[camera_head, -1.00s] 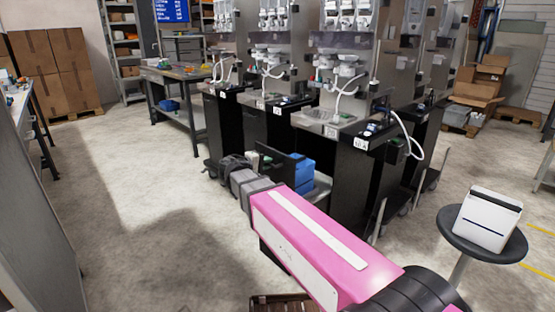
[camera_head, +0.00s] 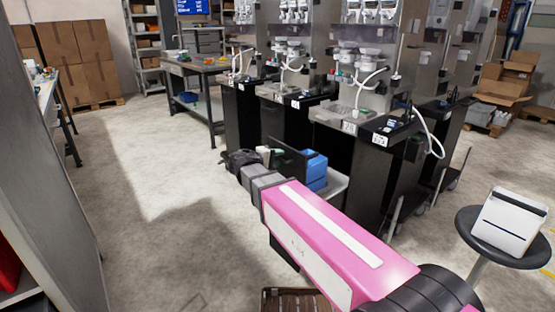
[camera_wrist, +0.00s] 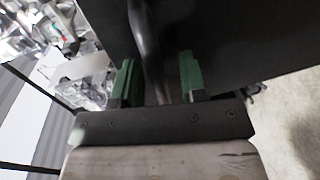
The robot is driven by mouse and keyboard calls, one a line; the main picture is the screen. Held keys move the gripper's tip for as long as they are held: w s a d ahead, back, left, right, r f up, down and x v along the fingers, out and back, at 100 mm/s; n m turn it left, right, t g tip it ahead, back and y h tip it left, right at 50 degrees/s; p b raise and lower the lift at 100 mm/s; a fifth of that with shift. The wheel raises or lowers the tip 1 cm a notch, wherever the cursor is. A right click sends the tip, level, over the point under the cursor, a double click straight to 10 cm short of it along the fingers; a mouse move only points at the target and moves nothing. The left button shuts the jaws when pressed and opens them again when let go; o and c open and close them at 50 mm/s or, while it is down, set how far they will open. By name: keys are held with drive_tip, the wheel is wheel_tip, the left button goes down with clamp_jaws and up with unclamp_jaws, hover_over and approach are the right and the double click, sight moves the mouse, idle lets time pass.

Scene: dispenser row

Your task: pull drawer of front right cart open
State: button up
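The front right cart (camera_head: 368,175) is the black, nearest cart on the right of the row, in the head view. Its drawer stands pulled out toward the left, with a black front panel (camera_head: 289,158) and blue bins (camera_head: 316,166) behind it. My gripper (camera_head: 243,160) is at the outer side of that panel, small and partly dark there. In the wrist view the drawer front (camera_wrist: 230,35) fills the top, and a dark curved handle (camera_wrist: 146,40) runs between the green fingertips of my gripper (camera_wrist: 159,80).
A round black stool (camera_head: 480,240) with a white device (camera_head: 509,221) stands at the right. A workbench (camera_head: 200,68) is behind the carts. A grey shelf side (camera_head: 45,170) is close at the left. The floor left of the drawer is clear.

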drive_tip(key=v, duration=1.1)
idle(0.3)
